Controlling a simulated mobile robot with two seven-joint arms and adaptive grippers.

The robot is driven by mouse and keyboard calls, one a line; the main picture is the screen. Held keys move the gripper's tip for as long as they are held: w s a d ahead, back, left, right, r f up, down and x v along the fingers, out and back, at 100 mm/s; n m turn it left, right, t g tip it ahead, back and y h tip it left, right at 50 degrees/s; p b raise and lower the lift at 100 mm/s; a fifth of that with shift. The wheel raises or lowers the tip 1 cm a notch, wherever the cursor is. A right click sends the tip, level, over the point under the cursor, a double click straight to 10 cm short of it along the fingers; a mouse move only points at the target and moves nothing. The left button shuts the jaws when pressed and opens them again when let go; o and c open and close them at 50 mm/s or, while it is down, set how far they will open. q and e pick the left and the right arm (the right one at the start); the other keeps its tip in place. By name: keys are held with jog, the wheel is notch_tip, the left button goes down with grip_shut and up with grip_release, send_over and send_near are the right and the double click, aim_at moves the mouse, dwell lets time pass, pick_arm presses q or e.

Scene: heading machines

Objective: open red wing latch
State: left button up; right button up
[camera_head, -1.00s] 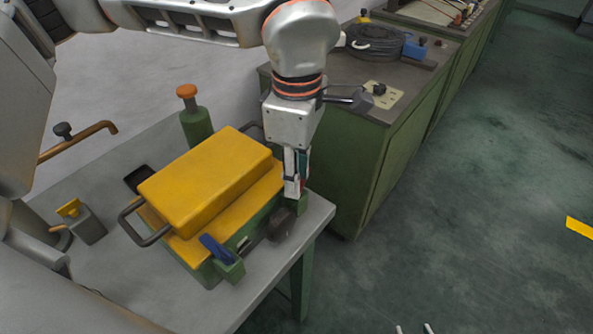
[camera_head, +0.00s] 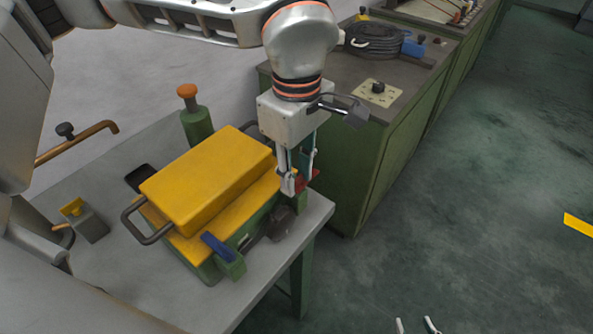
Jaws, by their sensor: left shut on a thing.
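The red wing latch (camera_head: 313,175) is at the right end of the yellow-lidded green box, mostly hidden by my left gripper's fingers. A bit of red shows at the fingertips and to their right. My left gripper (camera_head: 292,184) points down and is shut on the red latch. A blue wing latch (camera_head: 217,246) sits on a green block at the box's front. The yellow lid (camera_head: 205,182) lies on the box. My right gripper (camera_head: 415,326) shows only its two fingertips at the bottom edge, spread apart, over the floor and empty.
The box stands on a grey table (camera_head: 270,275). A black handle (camera_head: 145,222) sticks out at its left. A green post with an orange knob (camera_head: 187,91) stands behind. A green cabinet (camera_head: 365,165) is close behind my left gripper.

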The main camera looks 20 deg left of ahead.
aim_at(297, 179)
pick_arm(q)
jog(key=o, duration=1.1)
notch_tip(297, 179, up, 12)
jog(key=shift+r, duration=0.1)
jog(key=shift+s, duration=0.1)
